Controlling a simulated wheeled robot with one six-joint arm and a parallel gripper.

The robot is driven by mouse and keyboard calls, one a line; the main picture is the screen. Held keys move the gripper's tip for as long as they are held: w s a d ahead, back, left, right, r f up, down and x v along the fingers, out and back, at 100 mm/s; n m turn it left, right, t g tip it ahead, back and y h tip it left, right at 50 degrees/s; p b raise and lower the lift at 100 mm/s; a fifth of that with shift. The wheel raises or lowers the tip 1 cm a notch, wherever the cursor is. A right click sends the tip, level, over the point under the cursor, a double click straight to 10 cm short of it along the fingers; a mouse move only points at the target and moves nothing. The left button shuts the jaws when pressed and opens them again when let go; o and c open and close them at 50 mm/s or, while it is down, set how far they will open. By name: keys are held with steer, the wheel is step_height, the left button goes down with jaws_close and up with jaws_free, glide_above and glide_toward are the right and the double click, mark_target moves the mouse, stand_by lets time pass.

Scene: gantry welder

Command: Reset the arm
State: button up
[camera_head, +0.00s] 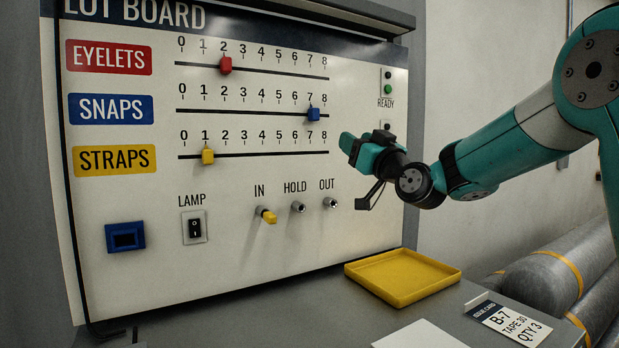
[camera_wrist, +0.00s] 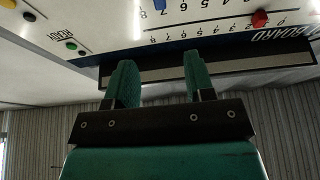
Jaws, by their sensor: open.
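My gripper (camera_head: 350,147) is held in front of the right part of the lot board (camera_head: 230,230), near the small black button below READY. In the wrist view, the two teal fingers of my gripper (camera_wrist: 160,82) stand apart with nothing between them. The board appears upside down behind them. The red slider (camera_head: 226,65) is at about 2, the blue slider (camera_head: 313,114) at 7 and the yellow slider (camera_head: 208,156) at 1. My gripper appears apart from the sliders.
A yellow tray (camera_head: 402,277), which looks empty, sits on the grey ledge below the board. A card reading B-7 TAPE 30 QTY 3 (camera_head: 508,322) and a white sheet (camera_head: 420,335) lie nearby.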

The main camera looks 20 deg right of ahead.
steer(key=s+a+f+n+g+y, duration=0.35)
steer(key=s+a+f+g, duration=0.85)
steer(key=a, duration=0.4)
steer(key=s+f+g+h, duration=0.1)
steer(key=s+f+g, duration=0.2)
steer(key=s, duration=0.5)
steer(key=s+f+n+g+h, duration=0.1)
steer(key=s+f+g, duration=0.2)
steer(key=s+f, duration=0.2)
steer(key=s+f+g+h+p, duration=0.1)
steer(key=s+f+g, duration=0.3)
steer(key=s, duration=0.8)
steer(key=shift+a+f+h, duration=0.2)
steer(key=shift+h, duration=0.15)
